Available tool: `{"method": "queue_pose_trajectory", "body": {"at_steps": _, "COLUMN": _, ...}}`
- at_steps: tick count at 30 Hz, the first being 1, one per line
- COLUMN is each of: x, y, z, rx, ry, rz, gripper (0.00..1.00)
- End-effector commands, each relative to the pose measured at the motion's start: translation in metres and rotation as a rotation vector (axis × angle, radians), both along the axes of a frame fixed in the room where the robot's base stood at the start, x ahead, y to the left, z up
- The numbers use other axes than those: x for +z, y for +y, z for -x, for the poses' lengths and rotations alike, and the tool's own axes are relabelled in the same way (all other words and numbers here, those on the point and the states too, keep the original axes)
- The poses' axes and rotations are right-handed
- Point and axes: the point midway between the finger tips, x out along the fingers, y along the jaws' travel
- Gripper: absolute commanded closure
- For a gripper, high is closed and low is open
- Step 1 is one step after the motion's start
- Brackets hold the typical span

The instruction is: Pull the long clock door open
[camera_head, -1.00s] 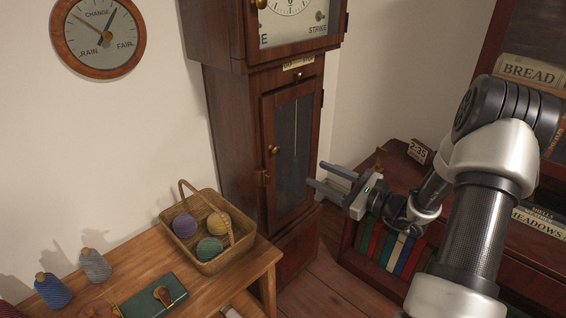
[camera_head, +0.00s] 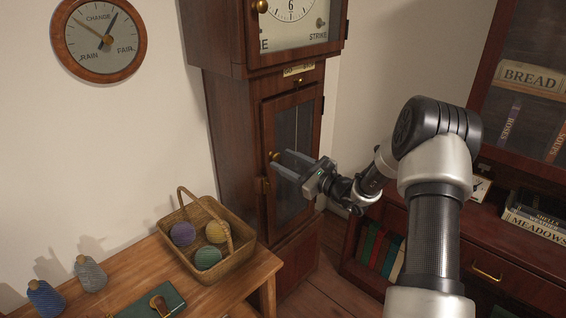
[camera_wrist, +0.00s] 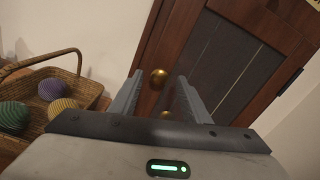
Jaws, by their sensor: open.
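The long clock door (camera_head: 293,160) is a tall dark wood frame with a glass pane, and it looks shut in the clock's trunk. Its round brass knob (camera_head: 274,156) sits on the left side of the door. My gripper (camera_head: 277,162) is open in front of the door, its fingertips at or close to the knob. In the wrist view the knob (camera_wrist: 158,77) shows between the two open fingers, near the left one. I cannot tell whether a finger touches it. A second brass piece (camera_wrist: 166,114) shows lower, between the fingers.
A wicker basket (camera_head: 232,266) with yarn balls stands on a wooden table (camera_head: 255,270) left of the clock. A low bookcase (camera_head: 368,282) stands at right behind my arm. A glazed cabinet (camera_head: 492,100) is at far right. Some bare floor shows below the clock.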

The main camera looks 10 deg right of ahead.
Motion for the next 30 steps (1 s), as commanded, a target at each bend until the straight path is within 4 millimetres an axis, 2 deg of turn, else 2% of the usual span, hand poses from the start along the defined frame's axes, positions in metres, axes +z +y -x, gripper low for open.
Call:
{"method": "queue_pose_trajectory", "body": {"at_steps": 5, "x": 0.0001, "y": 0.0077, "z": -0.0100, "rx": 0.001, "ry": -0.001, "rz": 0.000, "gripper": 0.57}}
{"method": "queue_pose_trajectory", "body": {"at_steps": 13, "x": 0.0005, "y": 0.0084, "z": -0.0113, "rx": 0.000, "ry": 0.000, "rz": 0.000, "gripper": 0.57}}
{"method": "queue_pose_trajectory", "body": {"at_steps": 14, "x": 0.0005, "y": 0.0084, "z": -0.0113, "rx": 0.000, "ry": 0.000, "rz": 0.000, "gripper": 0.59}}
{"method": "queue_pose_trajectory", "body": {"at_steps": 21, "x": 0.0004, "y": 0.0082, "z": -0.0111, "rx": 0.000, "ry": 0.000, "rz": 0.000, "gripper": 0.99}}
{"method": "queue_pose_trajectory", "body": {"at_steps": 30, "x": 0.0006, "y": 0.0036, "z": -0.0095, "rx": 0.008, "ry": -0.001, "rz": -0.001, "gripper": 1.00}}
